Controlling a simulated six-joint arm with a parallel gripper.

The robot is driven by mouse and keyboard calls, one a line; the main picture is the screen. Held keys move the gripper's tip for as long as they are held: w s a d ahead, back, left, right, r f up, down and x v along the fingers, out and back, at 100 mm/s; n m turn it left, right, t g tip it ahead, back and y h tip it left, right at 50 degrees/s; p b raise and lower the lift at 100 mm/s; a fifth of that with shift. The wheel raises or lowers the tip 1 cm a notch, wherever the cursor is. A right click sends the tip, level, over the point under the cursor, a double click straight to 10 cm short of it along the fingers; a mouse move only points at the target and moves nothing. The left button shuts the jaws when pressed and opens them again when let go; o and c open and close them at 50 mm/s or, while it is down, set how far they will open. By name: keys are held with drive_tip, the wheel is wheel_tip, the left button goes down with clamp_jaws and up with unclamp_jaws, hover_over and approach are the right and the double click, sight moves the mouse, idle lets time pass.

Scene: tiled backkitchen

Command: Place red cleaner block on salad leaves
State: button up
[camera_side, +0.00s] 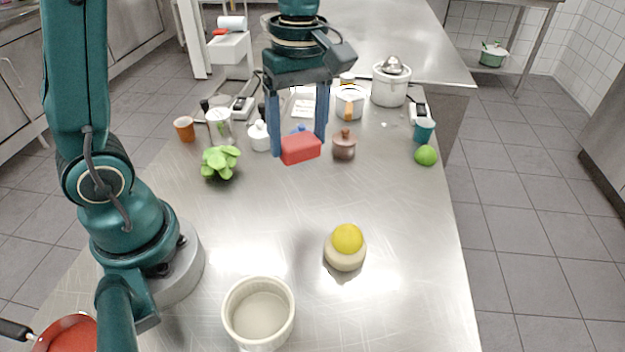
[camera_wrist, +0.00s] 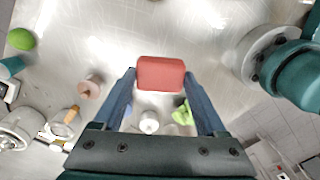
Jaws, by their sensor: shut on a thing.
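The red cleaner block (camera_side: 301,148) is held between the blue fingers of my gripper (camera_side: 299,150). It appears raised above the steel table, well to the right of the salad leaves in the side view. In the wrist view the red block (camera_wrist: 160,73) sits between the fingertips of my gripper (camera_wrist: 160,82). The salad leaves (camera_side: 219,162) are a bright green clump on the left part of the table. In the wrist view the leaves (camera_wrist: 183,112) show partly, beside the right finger, which hides some of them.
A white lidded pot (camera_side: 259,136) stands between the leaves and the block. A brown lidded pot (camera_side: 344,146) is close right of the block. A lime (camera_side: 426,155), a yellow ball on a pale holder (camera_side: 346,260) and a white bowl (camera_side: 258,312) stand elsewhere. The table's middle is clear.

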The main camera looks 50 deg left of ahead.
drive_tip(key=s+a+n, duration=0.2)
drive_tip(key=a+n, duration=0.3)
drive_tip(key=a, duration=0.3)
drive_tip(key=r+n, duration=0.1)
drive_tip(key=n, duration=0.5)
hover_over(217, 150)
drive_tip(key=shift+f, duration=3.7)
drive_tip(key=shift+f, duration=0.1)
drive_tip(key=o, duration=1.3)
drive_tip(key=shift+o, duration=0.2)
